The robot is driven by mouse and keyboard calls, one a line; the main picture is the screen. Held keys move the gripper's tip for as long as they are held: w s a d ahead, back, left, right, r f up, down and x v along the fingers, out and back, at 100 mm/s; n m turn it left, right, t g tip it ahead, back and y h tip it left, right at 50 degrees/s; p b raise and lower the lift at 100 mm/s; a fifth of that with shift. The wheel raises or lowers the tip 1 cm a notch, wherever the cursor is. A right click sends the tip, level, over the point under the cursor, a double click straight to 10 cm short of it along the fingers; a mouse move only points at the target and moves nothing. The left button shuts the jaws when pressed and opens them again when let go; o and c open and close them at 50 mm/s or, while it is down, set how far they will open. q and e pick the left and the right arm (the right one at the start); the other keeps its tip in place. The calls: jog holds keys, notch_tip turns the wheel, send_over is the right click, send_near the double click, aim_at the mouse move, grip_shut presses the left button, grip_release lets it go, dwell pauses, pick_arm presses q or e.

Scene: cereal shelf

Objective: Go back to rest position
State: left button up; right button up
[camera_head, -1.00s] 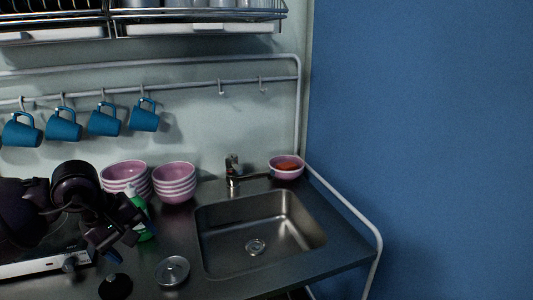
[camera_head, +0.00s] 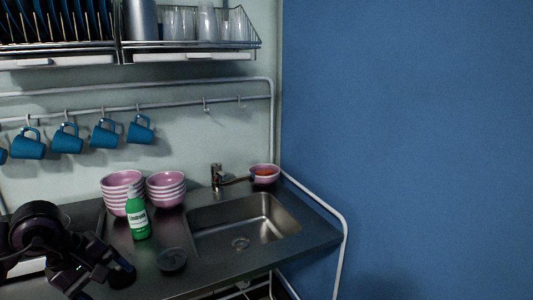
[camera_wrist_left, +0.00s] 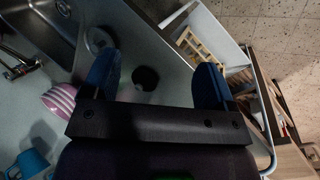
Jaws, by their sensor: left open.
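My left arm comes in at the lower left of the head view. Its dark gripper (camera_head: 100,272) is low over the front of the counter, left of the green bottle (camera_head: 138,218). In the left wrist view the gripper (camera_wrist_left: 156,82) has its two blue finger pads wide apart with nothing held between them. A dark round thing (camera_wrist_left: 146,77) shows beyond the fingers on the counter. The bottle stands upright, apart from the gripper, in front of the stacked pink bowls (camera_head: 123,190). My right gripper is not in view.
The steel sink (camera_head: 245,228) and faucet (camera_head: 216,177) are to the right, with a pink bowl (camera_head: 264,174) behind. Blue mugs (camera_head: 67,139) hang on a rail below the dish rack (camera_head: 190,50). In the left wrist view, an open drawer (camera_wrist_left: 205,35) lies beyond the counter edge.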

pick_arm(q)
jog(key=s+d+f+n+t+h, duration=0.25)
jog(key=d+f+n+h, duration=0.25)
jog(key=d+n+h, duration=0.7)
jog(key=s+a+f+n+t+y, duration=0.1)
jog(key=a+f+n+t+y, duration=0.35)
jog(key=n, duration=1.05)
jog(key=a+f+n+t+y, duration=0.1)
jog(key=f+n+t+y, duration=0.5)
jog(key=n, duration=0.9)
jog(key=s+f+n+g+y, duration=0.5)
jog(key=s+f+n, duration=0.6)
jog(key=f+n, duration=0.3)
jog(key=n, duration=0.3)
jog(key=shift+s+f+n, duration=0.25)
jog(key=shift+f+n, duration=0.1)
jog(key=shift+n, duration=0.05)
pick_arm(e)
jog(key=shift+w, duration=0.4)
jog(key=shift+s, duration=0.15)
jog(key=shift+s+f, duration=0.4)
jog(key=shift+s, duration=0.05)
